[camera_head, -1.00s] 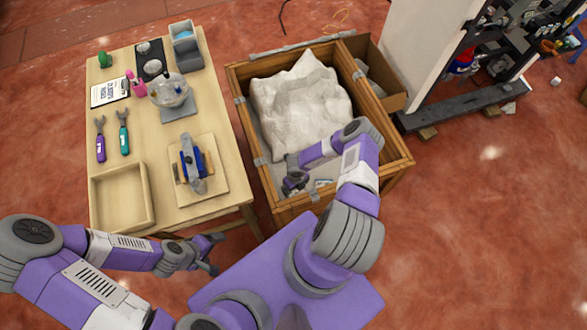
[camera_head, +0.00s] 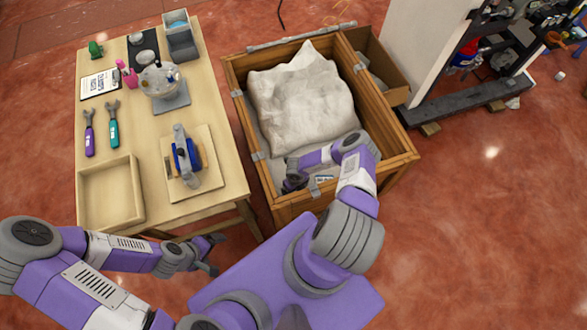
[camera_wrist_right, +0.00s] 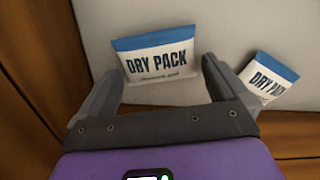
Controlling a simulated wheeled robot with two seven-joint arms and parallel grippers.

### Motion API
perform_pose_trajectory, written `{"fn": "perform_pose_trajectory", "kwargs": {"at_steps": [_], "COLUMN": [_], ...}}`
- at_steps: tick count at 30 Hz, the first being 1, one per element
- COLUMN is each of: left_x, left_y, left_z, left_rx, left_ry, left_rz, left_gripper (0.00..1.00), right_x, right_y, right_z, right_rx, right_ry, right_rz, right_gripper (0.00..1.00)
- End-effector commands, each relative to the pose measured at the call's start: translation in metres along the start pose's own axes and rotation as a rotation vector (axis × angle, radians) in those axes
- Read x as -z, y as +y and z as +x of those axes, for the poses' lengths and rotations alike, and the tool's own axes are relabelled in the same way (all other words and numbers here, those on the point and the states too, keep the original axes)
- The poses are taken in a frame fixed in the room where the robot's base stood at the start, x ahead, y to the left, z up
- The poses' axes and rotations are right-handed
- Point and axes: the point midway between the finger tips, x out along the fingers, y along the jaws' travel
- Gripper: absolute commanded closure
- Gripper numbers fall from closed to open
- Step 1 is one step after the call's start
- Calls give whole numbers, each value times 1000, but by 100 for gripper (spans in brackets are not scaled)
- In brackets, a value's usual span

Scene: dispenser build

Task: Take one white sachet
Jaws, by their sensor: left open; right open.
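A white sachet (camera_wrist_right: 155,62) with a blue top band and "DRY PACK" lettering lies on the pale surface in the right wrist view. My left gripper (camera_head: 211,255) is open and empty beside the table.
A large pale crumpled bag (camera_head: 303,95) fills much of the crate. Wooden walls stand close to my right gripper. The wooden table (camera_head: 222,165) at left holds a shallow tray (camera_head: 83,210), tools, a clipboard and a blue-and-grey device.

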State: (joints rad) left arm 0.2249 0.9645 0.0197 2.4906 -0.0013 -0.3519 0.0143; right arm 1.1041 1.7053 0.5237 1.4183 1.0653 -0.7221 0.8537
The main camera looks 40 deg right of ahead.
Motion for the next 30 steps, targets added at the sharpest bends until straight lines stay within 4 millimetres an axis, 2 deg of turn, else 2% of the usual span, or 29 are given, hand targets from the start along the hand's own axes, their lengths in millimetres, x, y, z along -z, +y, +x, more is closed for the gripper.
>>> {"fn": "perform_pose_trajectory", "kwargs": {"at_steps": [2,12,13,23,26,30], "left_x": [0,0,0,0,0,-1], "left_y": [0,0,0,1,3,7], "left_z": [0,0,0,-3,-7,-18], "left_rx": [0,0,0,0,0,0], "left_ry": [0,0,0,0,0,0], "left_rz": [0,0,0,0,0,0], "left_gripper": [12,12,12,12,12,12], "right_x": [0,0,0,-1,-2,-2], "right_y": [0,0,0,-1,-3,-3], "right_z": [0,0,-1,-4,-10,-29], "right_rx": [0,0,0,0,0,0], "right_ry": [0,0,0,0,0,-1], "right_rz": [0,-1,-1,-2,-2,-4], "right_gripper": [2,54,56,57,57,57]}}
